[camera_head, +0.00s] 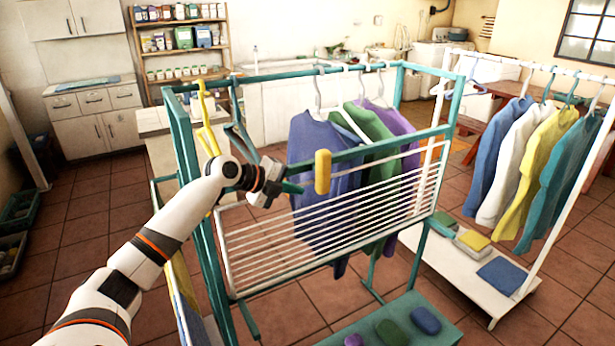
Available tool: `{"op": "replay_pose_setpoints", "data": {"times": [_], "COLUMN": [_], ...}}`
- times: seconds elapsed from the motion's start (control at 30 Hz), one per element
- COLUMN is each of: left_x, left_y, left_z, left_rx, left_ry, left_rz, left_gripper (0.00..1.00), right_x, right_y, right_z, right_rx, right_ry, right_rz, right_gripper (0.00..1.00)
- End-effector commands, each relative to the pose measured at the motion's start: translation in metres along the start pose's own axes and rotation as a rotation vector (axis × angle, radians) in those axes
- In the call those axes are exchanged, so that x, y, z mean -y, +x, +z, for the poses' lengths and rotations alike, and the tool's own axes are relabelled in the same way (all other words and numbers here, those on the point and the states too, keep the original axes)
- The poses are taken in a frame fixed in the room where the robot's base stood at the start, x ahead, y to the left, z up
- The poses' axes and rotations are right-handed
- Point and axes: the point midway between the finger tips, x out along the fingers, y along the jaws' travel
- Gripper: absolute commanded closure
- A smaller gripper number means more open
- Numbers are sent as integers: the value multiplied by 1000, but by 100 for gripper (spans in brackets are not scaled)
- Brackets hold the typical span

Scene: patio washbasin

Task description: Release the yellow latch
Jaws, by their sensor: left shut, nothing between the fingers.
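The yellow latch (322,172) is a small upright block on the teal upper rail at the front of a drying rack (400,146). My left gripper (270,186) reaches in from the left, in front of that rail. It is shut and empty, a short way left of the latch, with a visible gap between them. A white slatted panel (330,232) spans the rack front below the rail and looks upright. My right gripper is out of view.
Blue, green and purple shirts (325,165) hang inside the rack. Yellow and teal hangers (206,118) hang at its left end. Folded items (425,320) lie on its low teal shelf. A second clothes rail (590,75) stands at right. Tiled floor is open at left.

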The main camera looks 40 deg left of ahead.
Motion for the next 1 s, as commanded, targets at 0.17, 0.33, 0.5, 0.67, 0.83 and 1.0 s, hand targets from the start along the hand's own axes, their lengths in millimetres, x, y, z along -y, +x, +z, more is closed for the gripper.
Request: {"op": "replay_pose_setpoints", "data": {"times": [0.17,0.33,0.5,0.67,0.83,1.0], "left_x": [-17,-21,-20,-20,-18,-16], "left_y": [22,33,36,36,37,42], "left_z": [0,0,0,0,2,11], "left_rx": [1,1,-1,-1,0,0], "left_ry": [-3,0,1,1,1,2], "left_rz": [3,1,0,0,7,40], "left_gripper": [100,100,100,100,100,100], "right_x": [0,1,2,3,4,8], "right_y": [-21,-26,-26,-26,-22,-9], "right_z": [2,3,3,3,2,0], "right_rx": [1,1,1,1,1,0], "right_ry": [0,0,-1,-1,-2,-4], "right_rz": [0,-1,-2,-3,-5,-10], "right_gripper": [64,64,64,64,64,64]}}
